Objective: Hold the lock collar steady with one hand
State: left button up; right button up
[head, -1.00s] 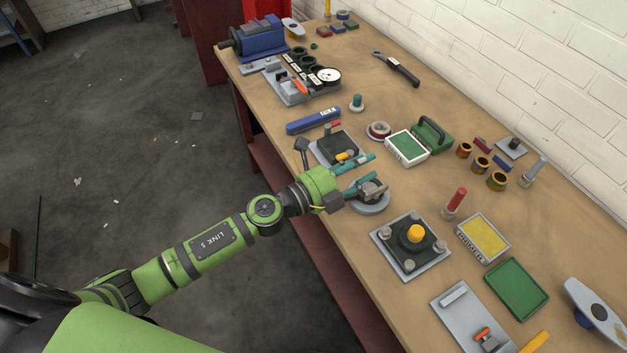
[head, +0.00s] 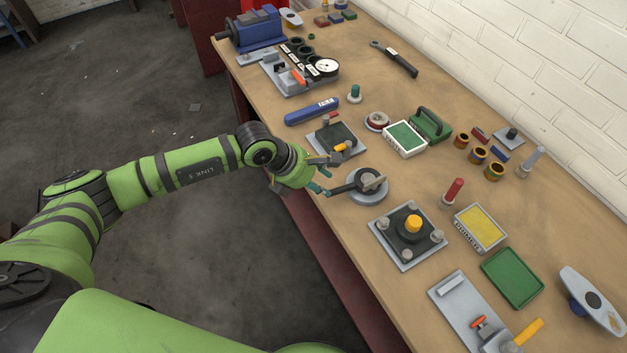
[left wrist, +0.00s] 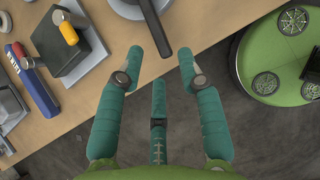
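A grey round fixture (head: 366,197) with a dark lever and a grey block on top stands near the bench's front edge. It looks like the lock collar, but I cannot be sure. Its dark lever (head: 343,188) points toward my left gripper (head: 323,177), which is just off its left side. In the left wrist view the teal fingers (left wrist: 160,62) are spread and empty, and the lever's end (left wrist: 160,40) shows just beyond and between the tips. The disc is cut off at that view's top edge. My right gripper is out of view.
A dark block fixture with a yellow knob (head: 347,146) stands just behind the gripper. A square plate with corner posts and a yellow cap (head: 413,224) is to the right. The bench's front edge (head: 318,220) runs close below the gripper.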

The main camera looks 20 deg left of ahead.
aim_at(333, 192)
pick_arm(q)
jog(key=b+x, duration=0.2)
jog(key=x, duration=0.2)
jog(key=shift+s+a+b, duration=0.1)
jog(key=shift+b, duration=0.2)
jog(key=shift+b+x, duration=1.1)
jog(key=shift+r, duration=0.1)
grip_shut()
jog(key=shift+s+f, duration=0.1)
jog(key=shift+f, duration=0.1)
